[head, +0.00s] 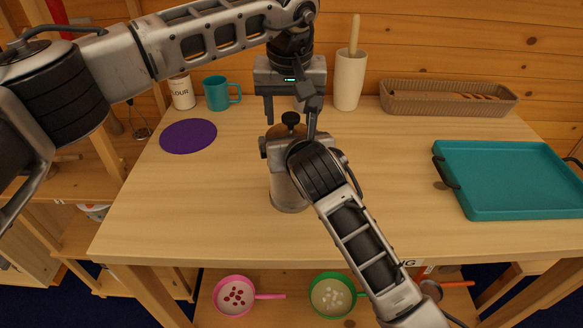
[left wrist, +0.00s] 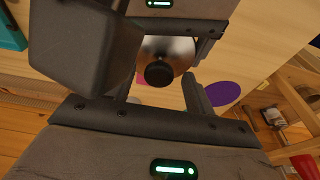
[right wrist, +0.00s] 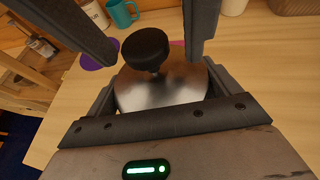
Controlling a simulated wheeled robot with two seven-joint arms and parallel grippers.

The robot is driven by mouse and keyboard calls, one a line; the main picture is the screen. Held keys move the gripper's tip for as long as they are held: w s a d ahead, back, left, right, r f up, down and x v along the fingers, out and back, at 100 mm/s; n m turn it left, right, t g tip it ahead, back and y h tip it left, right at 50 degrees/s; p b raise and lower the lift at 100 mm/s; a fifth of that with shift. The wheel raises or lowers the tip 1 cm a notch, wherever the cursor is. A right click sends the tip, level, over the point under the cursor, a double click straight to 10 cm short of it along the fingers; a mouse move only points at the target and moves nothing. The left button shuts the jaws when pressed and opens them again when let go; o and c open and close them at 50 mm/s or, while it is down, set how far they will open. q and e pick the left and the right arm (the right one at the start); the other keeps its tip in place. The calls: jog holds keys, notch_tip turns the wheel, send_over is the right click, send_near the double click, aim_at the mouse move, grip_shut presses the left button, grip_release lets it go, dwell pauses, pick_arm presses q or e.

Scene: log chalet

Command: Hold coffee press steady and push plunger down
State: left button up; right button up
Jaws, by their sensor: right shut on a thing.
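The coffee press (head: 288,192) stands upright on the wooden table, its metal body partly hidden by my right arm. Its black plunger knob (head: 291,118) sticks up above the lid on a short rod. My right gripper (head: 288,150) is shut around the upper body; the metal lid (right wrist: 160,88) shows between its fingers in the right wrist view. My left gripper (head: 290,123) points down over the press, open, with fingers apart on either side of the knob. In the left wrist view the knob (left wrist: 158,73) lies between the fingers, with no clear contact.
A purple mat (head: 188,136), teal mug (head: 217,93) and flour canister (head: 182,93) are at the left. A cream crock (head: 349,80) and wicker basket (head: 450,99) stand at the back. A teal tray (head: 510,208) lies at the right. The table front is clear.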

pick_arm(q)
jog(key=shift+r, duration=0.1)
pick_arm(e)
jog(key=shift+f, duration=0.1)
pick_arm(q)
jog(key=shift+s+d+r, duration=0.1)
jog(key=shift+s+r, duration=0.15)
jog(key=shift+r, duration=0.9)
jog(key=shift+s+a+r, duration=0.1)
jog(key=shift+s+r, duration=0.1)
jog(key=shift+r, duration=0.95)
jog(key=shift+s+d+r, duration=0.1)
jog(key=shift+s+r, duration=0.15)
jog(key=shift+r, duration=0.9)
